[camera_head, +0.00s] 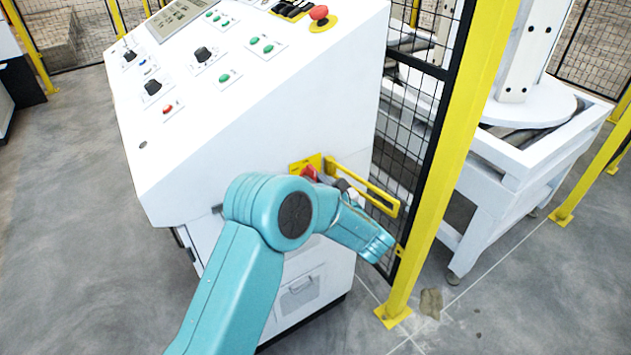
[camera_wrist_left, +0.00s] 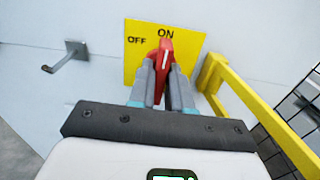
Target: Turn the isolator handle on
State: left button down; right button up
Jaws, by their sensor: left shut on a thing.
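The red isolator handle (camera_wrist_left: 166,54) sits on a yellow plate (camera_wrist_left: 190,45) marked OFF and ON in the left wrist view. Its white line points up, close to the ON mark. My left gripper (camera_wrist_left: 165,70) is shut on the handle, one grey finger on each side. In the head view the red handle (camera_head: 310,172) and yellow plate (camera_head: 296,165) show on the side of the white cabinet, partly behind my left arm. My left gripper (camera_head: 340,184) is mostly hidden there by its wrist. My right gripper is in neither view.
A yellow guard bar (camera_head: 365,188) stands out just right of the handle. A yellow post (camera_head: 440,170) and black mesh fence (camera_head: 408,125) are further right. The control panel (camera_head: 215,60) with buttons and knobs tops the cabinet. A grey hook (camera_wrist_left: 66,56) is left of the plate.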

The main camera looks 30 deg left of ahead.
pick_arm(q)
jog(key=shift+f, duration=0.1)
jog(key=c, duration=1.1)
grip_release()
jog(key=shift+c, duration=0.2)
jog(key=b+v, duration=0.1)
jog(key=v, duration=1.5)
jog(key=shift+s+d, duration=0.15)
jog(key=shift+d, duration=0.05)
